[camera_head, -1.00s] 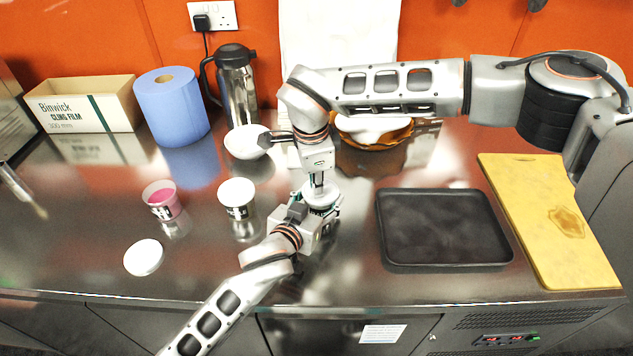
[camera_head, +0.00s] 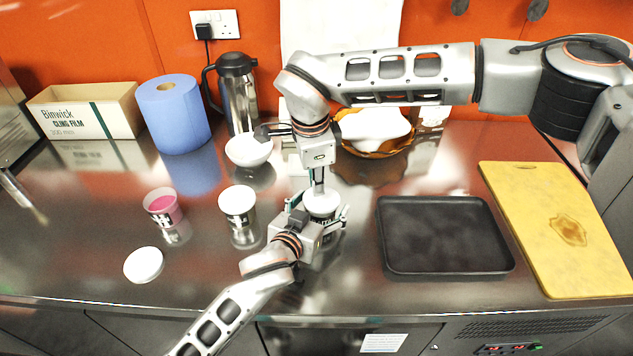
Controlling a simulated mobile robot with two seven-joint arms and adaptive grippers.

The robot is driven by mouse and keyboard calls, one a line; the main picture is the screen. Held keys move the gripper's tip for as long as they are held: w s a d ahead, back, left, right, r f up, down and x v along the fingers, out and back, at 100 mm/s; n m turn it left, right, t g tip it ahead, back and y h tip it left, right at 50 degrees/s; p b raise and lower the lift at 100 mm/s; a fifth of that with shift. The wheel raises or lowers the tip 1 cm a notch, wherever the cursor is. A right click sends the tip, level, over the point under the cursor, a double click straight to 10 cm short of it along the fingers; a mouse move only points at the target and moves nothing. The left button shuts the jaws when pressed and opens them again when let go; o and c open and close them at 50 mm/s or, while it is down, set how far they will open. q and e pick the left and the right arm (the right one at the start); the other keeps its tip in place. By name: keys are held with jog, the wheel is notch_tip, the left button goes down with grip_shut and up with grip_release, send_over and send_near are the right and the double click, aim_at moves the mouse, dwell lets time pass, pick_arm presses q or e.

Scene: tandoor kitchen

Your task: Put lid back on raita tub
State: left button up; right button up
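A tub (camera_head: 320,222) with a white round lid (camera_head: 322,203) at its top stands near the counter's middle. My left gripper (camera_head: 318,217) reaches in from the front left, its fingers on both sides of this tub, apparently shut on it. My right gripper (camera_head: 319,188) points straight down from above, its narrow fingertips at or just over the lid. Whether they grip it is too small to tell. The lid looks roughly level; any gap to the rim is hidden.
A white-topped tub (camera_head: 238,203), an open tub of pink (camera_head: 162,205) and a loose white lid (camera_head: 144,265) lie left. A white bowl (camera_head: 249,150), flask (camera_head: 238,92) and blue roll (camera_head: 173,115) stand behind. A black tray (camera_head: 444,235) and yellow board (camera_head: 560,225) are right.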

aim_at(318, 199)
pick_arm(q)
jog(key=v, duration=1.2)
jog(key=shift+s+d, duration=0.1)
pick_arm(e)
jog(key=shift+f, duration=0.1)
pick_arm(q)
jog(key=shift+f+b, duration=1.15)
jog(key=shift+b, duration=0.15)
pick_arm(e)
jog(key=shift+w+d+f, duration=0.1)
jog(key=shift+w+f, duration=0.1)
jog(key=shift+f, duration=0.8)
jog(key=shift+w+f, duration=0.2)
jog(key=shift+f, duration=0.75)
jog(key=shift+r, duration=0.1)
pick_arm(q)
jog(key=shift+r, duration=0.15)
pick_arm(e)
jog(key=shift+r, duration=0.1)
